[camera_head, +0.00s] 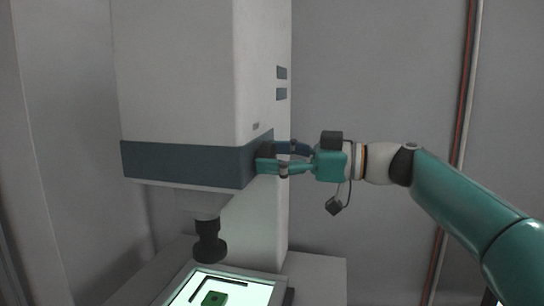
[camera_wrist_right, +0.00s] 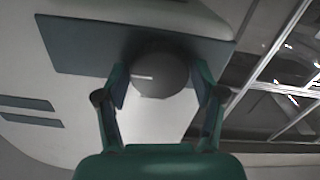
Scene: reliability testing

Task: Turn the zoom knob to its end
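The zoom knob (camera_wrist_right: 160,72) is a round dark grey knob with a short pale mark left of its middle. It sits on the dark blue band (camera_head: 185,165) of a tall white machine (camera_head: 190,70). In the head view the knob (camera_head: 266,151) is on the machine's right side, partly hidden by my gripper. My right gripper (camera_head: 268,159) reaches it from the right. In the right wrist view its two fingers (camera_wrist_right: 160,85) lie on either side of the knob, and their pads appear to meet its edges. My left gripper is not in view.
A dark lens (camera_head: 209,243) hangs under the machine above a lit stage (camera_head: 255,291). A green block (camera_head: 214,298) and a dark angled piece lie on the stage. Pipes (camera_head: 462,90) run down the wall at the right. The space right of the machine is open around my arm.

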